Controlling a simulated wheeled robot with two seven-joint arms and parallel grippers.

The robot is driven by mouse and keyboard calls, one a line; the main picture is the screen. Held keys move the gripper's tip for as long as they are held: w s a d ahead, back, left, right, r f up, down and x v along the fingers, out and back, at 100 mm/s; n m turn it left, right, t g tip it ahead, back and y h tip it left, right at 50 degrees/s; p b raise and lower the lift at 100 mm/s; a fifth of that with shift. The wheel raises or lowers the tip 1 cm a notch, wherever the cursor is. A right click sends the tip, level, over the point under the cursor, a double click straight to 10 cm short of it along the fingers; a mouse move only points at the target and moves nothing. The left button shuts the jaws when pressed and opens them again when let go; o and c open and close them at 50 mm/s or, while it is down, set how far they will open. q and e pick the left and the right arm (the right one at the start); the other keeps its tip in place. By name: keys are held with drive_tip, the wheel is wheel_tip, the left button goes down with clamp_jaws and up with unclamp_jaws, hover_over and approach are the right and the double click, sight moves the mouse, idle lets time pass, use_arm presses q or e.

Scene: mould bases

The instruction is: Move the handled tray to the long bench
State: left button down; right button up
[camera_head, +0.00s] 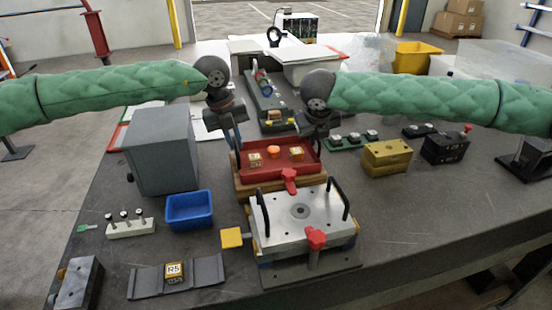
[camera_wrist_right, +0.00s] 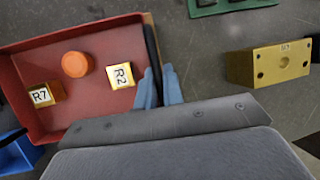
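The handled tray (camera_head: 279,157) is red and shallow, and sits on or just above a wooden base in the middle of the bench. It holds an orange round piece (camera_head: 273,150) and two yellow blocks, labelled R7 (camera_wrist_right: 42,95) and R2 (camera_wrist_right: 122,75) in the right wrist view. There the right gripper (camera_wrist_right: 161,88) has its blue fingers close together on either side of the tray's dark right handle (camera_wrist_right: 152,45), apparently shut on it. The left gripper (camera_head: 237,143) is at the tray's left side; its finger opening is too small to make out.
A metal mould plate (camera_head: 282,215) with black handles and red knobs stands right in front of the tray. A grey box (camera_head: 162,150) and a blue bin (camera_head: 189,210) are left; a yellow block (camera_head: 387,157) is right. The bench's right front is clear.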

use_arm(q)
drive_tip(key=shift+w+r, duration=0.1)
drive_tip(key=shift+r, duration=0.05)
use_arm(e)
drive_tip(key=shift+r, duration=0.15)
clamp_jaws()
